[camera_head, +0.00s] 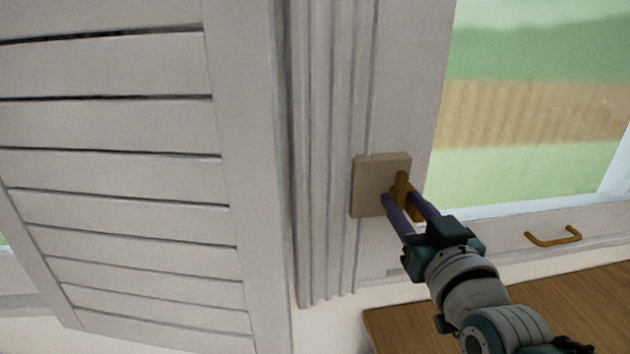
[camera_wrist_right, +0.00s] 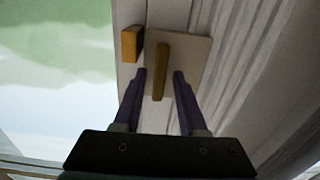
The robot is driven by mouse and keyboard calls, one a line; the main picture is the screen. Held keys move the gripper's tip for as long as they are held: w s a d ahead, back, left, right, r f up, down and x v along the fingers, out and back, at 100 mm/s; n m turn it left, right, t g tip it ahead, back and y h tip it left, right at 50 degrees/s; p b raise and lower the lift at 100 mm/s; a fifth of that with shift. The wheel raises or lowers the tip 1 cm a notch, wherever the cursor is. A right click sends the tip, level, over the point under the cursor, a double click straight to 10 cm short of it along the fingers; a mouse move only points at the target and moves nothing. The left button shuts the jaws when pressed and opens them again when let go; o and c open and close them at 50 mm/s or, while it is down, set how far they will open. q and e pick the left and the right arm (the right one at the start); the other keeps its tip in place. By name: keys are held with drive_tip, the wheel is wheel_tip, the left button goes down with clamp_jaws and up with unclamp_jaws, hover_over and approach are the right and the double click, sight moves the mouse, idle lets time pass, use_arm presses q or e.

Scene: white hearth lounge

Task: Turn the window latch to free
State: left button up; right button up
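The window latch is a beige plate (camera_head: 368,185) on the window frame with a short brass-coloured handle (camera_head: 402,186), which looks upright in the head view. In the right wrist view the handle (camera_wrist_right: 161,72) stands in front of the plate (camera_wrist_right: 187,50), beside a separate brass block (camera_wrist_right: 131,43). My right gripper (camera_head: 399,197) is at the latch, its dark purple fingers open. In the wrist view the fingers (camera_wrist_right: 160,76) are on either side of the handle's lower end, with a gap on each side. My left gripper is not in view.
A louvred white shutter (camera_head: 130,150) fills the left. The window pane (camera_head: 540,100) is at the right, with a brass pull (camera_head: 553,237) on the bottom rail. A wooden surface (camera_head: 580,295) lies below the window, beneath my right arm.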

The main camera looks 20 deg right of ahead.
drive_tip(key=shift+o, duration=0.4)
drive_tip(key=shift+s, duration=0.1)
drive_tip(key=v, duration=0.9)
drive_tip(key=shift+s+a+p, duration=0.15)
drive_tip(key=shift+s+p, duration=0.2)
drive_tip(key=shift+p, duration=0.05)
